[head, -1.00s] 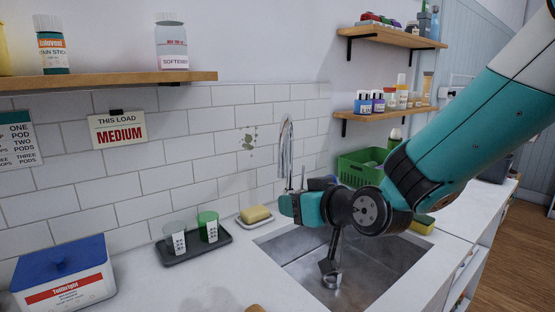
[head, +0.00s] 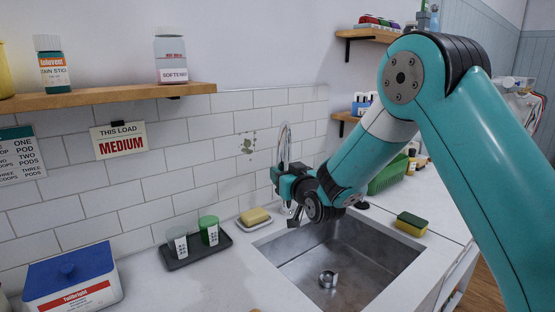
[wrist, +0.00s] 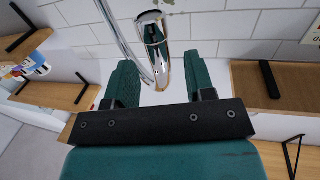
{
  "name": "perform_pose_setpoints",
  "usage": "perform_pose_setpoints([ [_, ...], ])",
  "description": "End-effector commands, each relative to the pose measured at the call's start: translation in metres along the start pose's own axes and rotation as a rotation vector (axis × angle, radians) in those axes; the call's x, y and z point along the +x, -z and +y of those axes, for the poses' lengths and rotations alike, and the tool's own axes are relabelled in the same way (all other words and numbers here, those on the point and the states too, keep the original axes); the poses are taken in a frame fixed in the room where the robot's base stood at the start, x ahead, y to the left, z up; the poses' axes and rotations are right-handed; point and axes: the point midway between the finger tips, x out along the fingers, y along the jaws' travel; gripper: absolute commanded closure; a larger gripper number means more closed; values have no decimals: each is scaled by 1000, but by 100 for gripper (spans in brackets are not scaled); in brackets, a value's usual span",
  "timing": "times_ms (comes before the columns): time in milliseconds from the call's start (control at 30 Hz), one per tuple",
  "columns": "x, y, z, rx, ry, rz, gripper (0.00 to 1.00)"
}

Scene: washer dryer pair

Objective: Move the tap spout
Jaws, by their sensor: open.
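The chrome tap spout (head: 284,138) rises as a tall curved pipe behind the sink, against the tiled wall. My gripper (head: 279,180) is at the lower part of the spout in the head view, and its fingers hide some of the tap there. In the wrist view my gripper (wrist: 160,68) is open, with one teal finger on each side of the chrome spout (wrist: 153,35). Gaps show between the spout and both fingers. The tap's base is hidden behind my gripper in the head view.
The steel sink (head: 375,260) lies below my arm. A green basket (head: 388,172) stands behind my arm. Wall shelves (head: 120,97) hang above.

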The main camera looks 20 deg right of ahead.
Motion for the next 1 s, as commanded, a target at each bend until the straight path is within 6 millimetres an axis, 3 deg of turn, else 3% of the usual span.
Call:
perform_pose_setpoints([
  [100,22,2,0,-1,0,0,51],
  [300,43,1,0,0,0,0,51],
  [667,48,0,0,0,0,0,51],
  [867,48,0,0,0,0,0,96],
  [1000,48,0,0,-1,0,0,100],
])
